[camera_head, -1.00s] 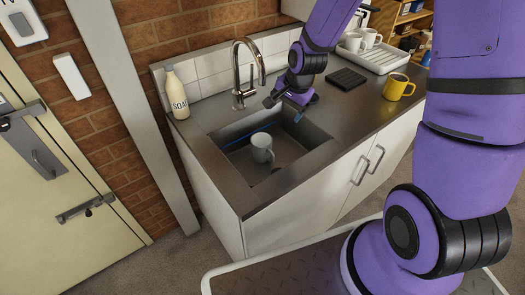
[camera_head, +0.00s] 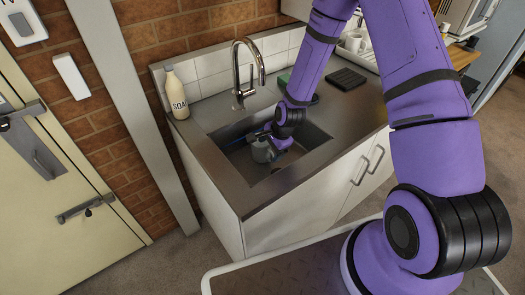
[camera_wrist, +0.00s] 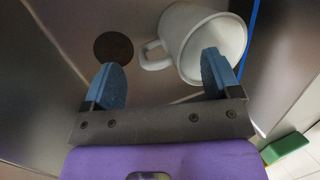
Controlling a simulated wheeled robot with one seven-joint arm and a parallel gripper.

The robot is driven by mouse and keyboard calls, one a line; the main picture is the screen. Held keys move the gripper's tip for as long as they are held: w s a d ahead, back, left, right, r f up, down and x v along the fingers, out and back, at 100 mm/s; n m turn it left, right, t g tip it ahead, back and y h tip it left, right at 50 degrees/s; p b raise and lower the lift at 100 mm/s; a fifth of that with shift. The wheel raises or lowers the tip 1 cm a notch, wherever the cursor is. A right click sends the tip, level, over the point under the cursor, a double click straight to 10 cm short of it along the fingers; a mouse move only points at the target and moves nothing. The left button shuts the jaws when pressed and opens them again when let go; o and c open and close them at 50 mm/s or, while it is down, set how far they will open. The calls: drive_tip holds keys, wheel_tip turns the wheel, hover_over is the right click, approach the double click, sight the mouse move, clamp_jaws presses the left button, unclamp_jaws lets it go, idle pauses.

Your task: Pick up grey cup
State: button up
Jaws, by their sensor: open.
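My gripper (camera_wrist: 163,72) is open and empty. The cup's handle lies just beyond the gap between its blue-padded fingers, and the right finger overlaps the cup's body in the picture. I cannot tell whether it touches. In the head view my gripper (camera_head: 272,142) is down in the sink at the cup, partly hiding it.
A tall tap (camera_head: 243,75) stands behind the sink, and a soap bottle (camera_head: 176,93) is at the left. A dark drain (camera_wrist: 113,47) lies left of the cup. A green sponge (camera_wrist: 285,145) and a black ribbed mat (camera_head: 346,79) are on the counter. The basin walls are close around.

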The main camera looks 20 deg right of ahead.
sight(268, 160)
drive_tip(key=shift+d+x, duration=0.15)
drive_tip(key=shift+x, duration=0.8)
drive_tip(key=shift+d+x, duration=0.15)
drive_tip(key=shift+x, duration=0.8)
drive_tip(key=shift+d+x, duration=0.2)
drive_tip(key=shift+x, duration=0.75)
drive_tip(key=shift+f, duration=0.1)
clamp_jaws()
